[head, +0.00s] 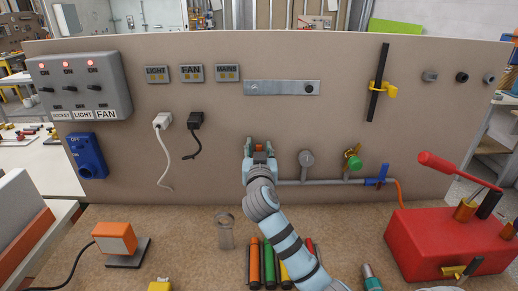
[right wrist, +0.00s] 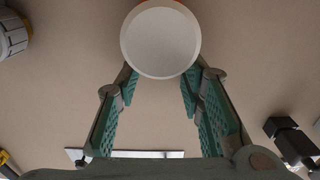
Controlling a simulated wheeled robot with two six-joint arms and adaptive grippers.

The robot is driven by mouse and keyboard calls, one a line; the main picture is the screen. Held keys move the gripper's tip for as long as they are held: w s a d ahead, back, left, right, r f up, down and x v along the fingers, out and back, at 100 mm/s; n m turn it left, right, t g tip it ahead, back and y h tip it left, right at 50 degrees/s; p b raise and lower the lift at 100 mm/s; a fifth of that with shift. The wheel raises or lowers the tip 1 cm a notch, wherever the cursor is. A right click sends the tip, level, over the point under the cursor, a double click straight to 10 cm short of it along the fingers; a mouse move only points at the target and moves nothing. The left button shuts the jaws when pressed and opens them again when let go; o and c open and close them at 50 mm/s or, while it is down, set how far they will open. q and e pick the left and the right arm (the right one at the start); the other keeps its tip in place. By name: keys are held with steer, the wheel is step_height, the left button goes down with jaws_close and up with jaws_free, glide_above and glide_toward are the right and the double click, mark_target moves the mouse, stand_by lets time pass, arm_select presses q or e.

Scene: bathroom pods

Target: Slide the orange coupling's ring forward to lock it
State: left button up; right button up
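The orange coupling (head: 258,148) shows as a small orange patch on the panel, between the fingers of my right gripper (head: 259,147). My gripper and forearm hide most of it. In the right wrist view, a pale round end face (right wrist: 160,40) with a thin orange edge at its top fills the space by the fingertips. My right gripper (right wrist: 160,75) is open there, with a clear gap between its green pads. The fingertips are close to the round part; I cannot tell if they touch it. My left gripper is out of view.
A grey pipe (head: 330,182) runs right from behind my wrist, with a gauge (head: 307,160), a green valve (head: 355,163) and a blue valve (head: 376,175). Coloured cylinders (head: 269,265) lie on the bench below my arm. A red box (head: 445,240) stands at right.

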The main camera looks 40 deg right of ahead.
jaws_close()
stand_by(0.3)
steer(key=shift+s+a, duration=0.3)
steer(key=shift+s, duration=0.1)
steer(key=shift+s+a, duration=0.1)
steer(key=shift+s, duration=0.05)
steer(key=shift+c, duration=0.8)
jaws_free()
steer(key=shift+o, duration=0.8)
steer(key=shift+s, duration=0.1)
